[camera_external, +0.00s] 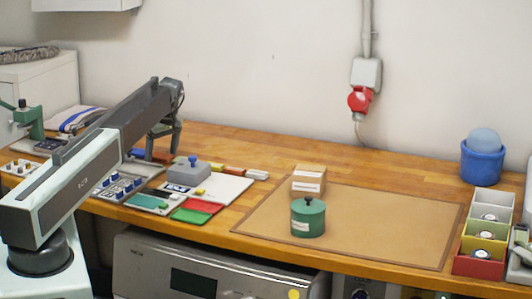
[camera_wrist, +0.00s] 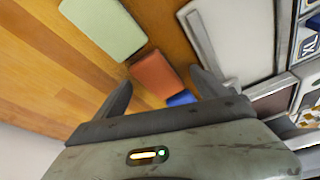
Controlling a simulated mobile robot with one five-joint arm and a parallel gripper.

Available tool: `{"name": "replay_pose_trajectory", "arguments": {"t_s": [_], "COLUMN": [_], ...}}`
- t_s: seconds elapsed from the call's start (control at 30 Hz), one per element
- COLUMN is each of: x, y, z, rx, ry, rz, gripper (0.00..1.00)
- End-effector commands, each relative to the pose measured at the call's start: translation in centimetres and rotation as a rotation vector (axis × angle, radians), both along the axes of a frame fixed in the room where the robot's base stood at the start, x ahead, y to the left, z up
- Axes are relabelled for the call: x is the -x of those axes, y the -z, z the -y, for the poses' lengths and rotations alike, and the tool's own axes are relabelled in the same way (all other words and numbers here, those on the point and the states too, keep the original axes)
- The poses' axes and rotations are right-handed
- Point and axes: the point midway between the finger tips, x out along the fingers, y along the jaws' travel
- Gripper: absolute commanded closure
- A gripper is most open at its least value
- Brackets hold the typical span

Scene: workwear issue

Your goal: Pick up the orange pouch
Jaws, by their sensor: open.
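The orange pouch (camera_wrist: 155,72) is a small reddish-orange block in the wrist view, lying on the wooden bench between a pale green block (camera_wrist: 103,27) and a blue piece (camera_wrist: 182,98). My gripper (camera_wrist: 162,83) is open, its two dark fingers spread on either side of the pouch's near end in that view. I cannot tell its height above the pouch. In the external view my gripper (camera_external: 163,143) points down over the back left of the bench, behind the grey box. The pouch is not clearly made out there.
A grey box with a blue knob (camera_external: 189,170) and a tray of small parts (camera_external: 120,188) are close to my gripper. A green canister (camera_external: 308,218) and a cardboard box (camera_external: 309,180) stand on the brown mat (camera_external: 385,230). Bare wood (camera_wrist: 45,85) lies left in the wrist view.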

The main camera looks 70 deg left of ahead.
Motion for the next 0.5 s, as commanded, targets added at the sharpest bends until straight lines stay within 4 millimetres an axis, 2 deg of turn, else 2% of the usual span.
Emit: {"name": "replay_pose_trajectory", "arguments": {"t_s": [0.03,0.2,0.3,0.5], "x": [0.0,-0.01,-0.02,-0.02], "y": [-0.08,-0.1,-0.1,-0.09], "z": [0.0,0.03,0.02,0.03], "rx": [0.0,0.0,0.0,0.0], "ry": [0.0,0.0,0.0,0.0], "rz": [0.0,0.0,0.0,0.0], "gripper": [0.17,0.64,0.89,0.89]}}
